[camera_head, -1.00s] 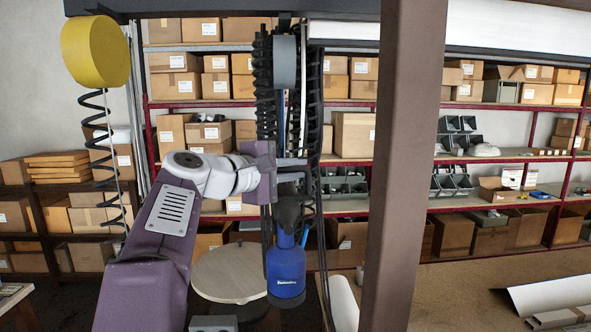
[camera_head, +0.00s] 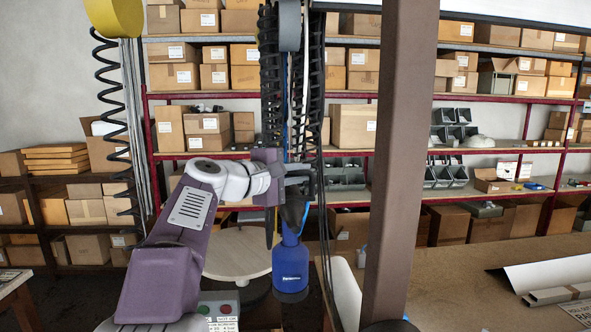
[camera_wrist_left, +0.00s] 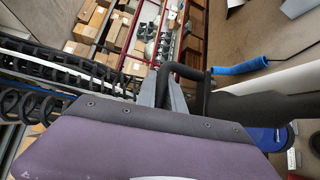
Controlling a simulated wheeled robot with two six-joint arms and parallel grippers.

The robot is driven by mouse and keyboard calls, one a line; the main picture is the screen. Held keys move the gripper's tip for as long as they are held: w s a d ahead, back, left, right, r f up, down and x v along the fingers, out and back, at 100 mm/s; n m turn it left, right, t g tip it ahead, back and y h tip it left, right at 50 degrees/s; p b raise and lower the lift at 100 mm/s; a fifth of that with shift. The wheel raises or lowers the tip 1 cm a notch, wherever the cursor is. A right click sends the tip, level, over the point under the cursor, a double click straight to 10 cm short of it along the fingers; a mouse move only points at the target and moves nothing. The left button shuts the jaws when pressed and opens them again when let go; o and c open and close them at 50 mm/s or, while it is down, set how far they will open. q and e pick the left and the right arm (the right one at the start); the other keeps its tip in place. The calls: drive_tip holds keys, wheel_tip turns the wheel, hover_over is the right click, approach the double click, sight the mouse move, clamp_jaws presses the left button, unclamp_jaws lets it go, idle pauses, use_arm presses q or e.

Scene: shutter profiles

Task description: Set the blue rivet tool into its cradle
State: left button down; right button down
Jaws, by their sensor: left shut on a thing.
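The blue rivet tool (camera_head: 291,268) hangs upright in the head view, with a dark upper part and a blue lower body. My left gripper (camera_head: 297,175) is at its top, shut on its dark handle. In the left wrist view, the grey fingers (camera_wrist_left: 168,90) meet a black handle loop (camera_wrist_left: 188,75), and part of the blue body (camera_wrist_left: 268,138) shows at lower right. I cannot make out the cradle in either view. My right gripper is not in view.
A brown post (camera_head: 400,150) stands right of the tool. Black coiled hoses (camera_head: 271,75) hang close behind the gripper. A workbench (camera_head: 470,270) with a white sheet is at right. Shelves of boxes fill the background.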

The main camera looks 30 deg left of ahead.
use_arm(q)
wheel_tip(320, 180, down, 47)
drive_tip(key=b, duration=4.2)
drive_tip(key=shift+r, duration=0.15)
drive_tip(key=shift+w, duration=0.1)
drive_tip(key=c, duration=1.6)
unclamp_jaws()
drive_tip(key=shift+o, duration=0.7)
drive_tip(key=shift+a, duration=0.25)
drive_tip(key=shift+d, duration=0.1)
